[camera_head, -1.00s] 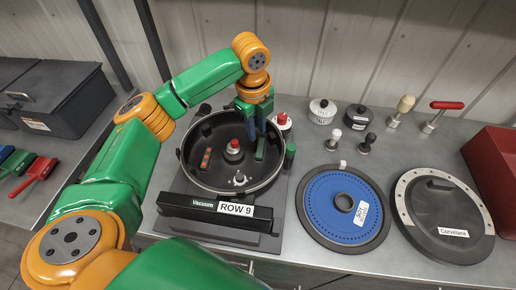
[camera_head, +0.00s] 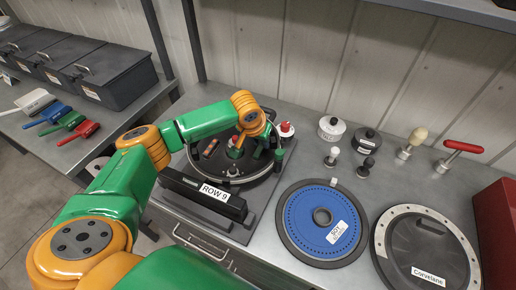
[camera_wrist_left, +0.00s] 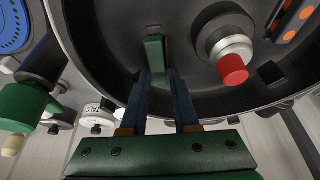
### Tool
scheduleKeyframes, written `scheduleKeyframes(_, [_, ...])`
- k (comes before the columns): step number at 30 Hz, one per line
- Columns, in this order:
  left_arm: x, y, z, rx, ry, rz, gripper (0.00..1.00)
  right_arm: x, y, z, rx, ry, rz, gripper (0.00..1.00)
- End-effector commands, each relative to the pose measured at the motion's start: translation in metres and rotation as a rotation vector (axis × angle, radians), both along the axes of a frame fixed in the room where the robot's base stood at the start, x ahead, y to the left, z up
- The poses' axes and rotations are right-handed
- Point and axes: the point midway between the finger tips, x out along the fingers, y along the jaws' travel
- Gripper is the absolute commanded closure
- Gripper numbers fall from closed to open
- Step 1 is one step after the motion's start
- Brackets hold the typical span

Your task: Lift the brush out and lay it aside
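The brush appears to be the narrow green block (camera_wrist_left: 155,55) standing inside the round black seed meter housing (camera_wrist_left: 84,45). The housing also shows in the head view, with its front wall (camera_head: 203,185) labelled ROW 9. My left gripper (camera_wrist_left: 160,76) reaches down into the housing. Its two blue fingers are apart, one on each side of the near end of the green block; I cannot tell whether they touch it. In the head view the left gripper (camera_head: 262,148) is over the right part of the housing and mostly hides the block. My right gripper is not in view.
A red-tipped post (camera_wrist_left: 233,68) stands in the housing beside the block. A green knob (camera_head: 279,154) is at the housing's right edge. Right of it lie a blue disc (camera_head: 300,220) and a black cover (camera_head: 425,245). Jars and knobbed tools stand behind; bare bench shows between.

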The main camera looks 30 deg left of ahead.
Motion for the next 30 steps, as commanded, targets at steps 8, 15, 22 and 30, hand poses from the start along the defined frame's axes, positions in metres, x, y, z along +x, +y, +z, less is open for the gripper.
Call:
scheduleKeyframes(8, [0.001,0.0,-0.004,0.0,-0.001,-0.001,0.87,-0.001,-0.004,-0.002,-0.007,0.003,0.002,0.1])
scheduleKeyframes(15, [0.001,0.0,-0.004,0.0,-0.001,-0.001,1.0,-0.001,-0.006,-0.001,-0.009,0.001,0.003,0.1])
scheduleKeyframes(22, [0.002,0.0,0.001,-0.002,-0.003,-0.001,1.0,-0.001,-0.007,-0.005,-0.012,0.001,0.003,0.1])
scheduleKeyframes(30, [-0.022,-0.001,0.055,-0.001,-0.009,-0.004,1.0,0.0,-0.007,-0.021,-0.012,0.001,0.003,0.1])
